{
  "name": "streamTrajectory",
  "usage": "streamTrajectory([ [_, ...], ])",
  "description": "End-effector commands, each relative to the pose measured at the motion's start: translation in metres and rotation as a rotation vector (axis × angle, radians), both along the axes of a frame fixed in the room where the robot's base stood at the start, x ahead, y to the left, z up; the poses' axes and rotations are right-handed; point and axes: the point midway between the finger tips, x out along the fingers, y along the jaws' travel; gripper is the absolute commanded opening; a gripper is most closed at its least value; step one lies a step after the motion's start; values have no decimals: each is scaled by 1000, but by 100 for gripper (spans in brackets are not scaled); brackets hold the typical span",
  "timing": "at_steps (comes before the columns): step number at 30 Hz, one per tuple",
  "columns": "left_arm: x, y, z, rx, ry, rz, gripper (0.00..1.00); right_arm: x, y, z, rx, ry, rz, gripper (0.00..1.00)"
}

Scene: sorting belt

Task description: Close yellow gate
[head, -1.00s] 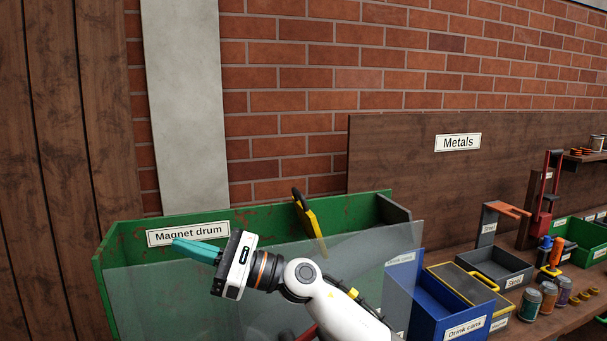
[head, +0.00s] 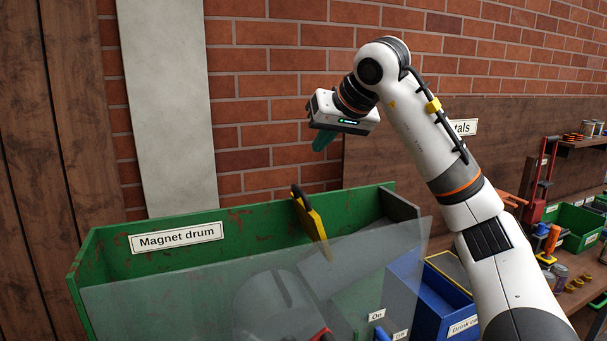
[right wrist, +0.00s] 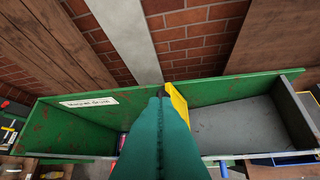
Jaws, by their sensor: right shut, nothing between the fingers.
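The yellow gate (head: 316,226) is a yellow plate with a black handle at its upper end. It stands tilted inside the green bin labelled "Magnet drum", near the back wall. In the right wrist view the gate (right wrist: 179,104) shows just beyond the fingers, which hide part of it. My right gripper (head: 323,141) has teal fingers, is shut and empty, and points down. In the head view it hangs above the bin's back edge, clear of the gate. My left gripper is not in view.
The green bin (head: 262,223) has a clear panel (head: 150,305) along its front. A grey drum (head: 270,305) shows through it. A blue bin (head: 437,305) and "On" label (head: 377,315) are to the right. A brick wall (head: 265,100) stands behind. Space above the bin's left part is free.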

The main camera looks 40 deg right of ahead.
Motion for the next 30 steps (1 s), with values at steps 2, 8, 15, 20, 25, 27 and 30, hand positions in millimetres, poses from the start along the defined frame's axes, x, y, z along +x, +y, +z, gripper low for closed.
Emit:
streamTrajectory([
  [2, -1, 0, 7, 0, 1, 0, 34, 13, 0, -13, 0, 7, 0, 0],
  [8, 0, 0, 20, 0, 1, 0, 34, 44, -1, -42, 3, 5, 1, 0],
  [15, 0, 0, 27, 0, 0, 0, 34, 47, 5, -74, 1, 1, 2, 0],
  [20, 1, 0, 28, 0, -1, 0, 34, 47, 7, -83, 3, 1, 2, 0],
  [25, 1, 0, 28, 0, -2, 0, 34, 47, 7, -85, 3, -1, 2, 0],
  [27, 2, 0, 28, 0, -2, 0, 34, 47, 7, -85, 3, -1, 2, 0],
  [30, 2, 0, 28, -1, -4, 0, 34, 47, 7, -85, 3, -1, 2, 0],
])
